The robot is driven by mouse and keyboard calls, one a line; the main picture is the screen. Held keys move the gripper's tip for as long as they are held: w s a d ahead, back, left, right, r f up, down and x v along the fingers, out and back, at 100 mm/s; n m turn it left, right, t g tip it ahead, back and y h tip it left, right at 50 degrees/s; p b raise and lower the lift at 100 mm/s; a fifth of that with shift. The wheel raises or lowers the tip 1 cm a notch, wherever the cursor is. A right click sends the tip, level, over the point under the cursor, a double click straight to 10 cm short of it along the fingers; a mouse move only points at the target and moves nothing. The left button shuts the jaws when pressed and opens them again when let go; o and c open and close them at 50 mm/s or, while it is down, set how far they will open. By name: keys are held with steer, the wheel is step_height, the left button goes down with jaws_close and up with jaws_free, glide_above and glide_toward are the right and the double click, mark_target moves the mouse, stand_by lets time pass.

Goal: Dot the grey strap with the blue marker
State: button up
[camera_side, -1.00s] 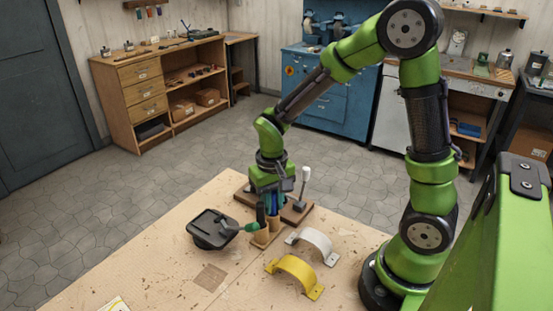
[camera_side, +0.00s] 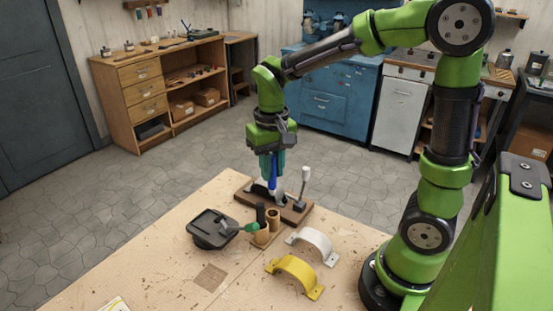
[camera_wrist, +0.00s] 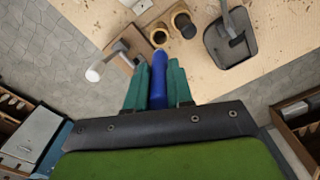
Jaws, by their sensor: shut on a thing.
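My gripper (camera_side: 272,163) is shut on the blue marker (camera_side: 273,178), which points down above a wooden board (camera_side: 297,216). In the wrist view the blue marker (camera_wrist: 158,80) sits between the green fingers of my gripper (camera_wrist: 157,70). A pale arched strap (camera_side: 314,241) and a yellow arched strap (camera_side: 293,268) lie on the table in front of the board.
A white-handled clamp (camera_side: 305,177) stands on the board. Two wooden cups stand in front: one empty cup (camera_side: 274,222), one cup (camera_side: 262,238) holding a black item. A black tray (camera_side: 205,237) with a green-handled tool is at left. The table's near left is mostly clear.

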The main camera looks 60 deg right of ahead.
steer(key=shift+o, duration=0.4)
steer(key=shift+c, duration=0.4)
steer(key=shift+r, duration=0.1)
steer(key=shift+r, duration=2.65)
steer(key=shift+w+d+f, duration=1.9)
steer(key=shift+d+f, duration=0.2)
steer(key=shift+f, duration=0.05)
steer(key=shift+w+d+f, duration=1.9)
steer(key=shift+d+f, duration=0.2)
steer(key=shift+f, duration=0.05)
steer(key=shift+f, duration=0.6)
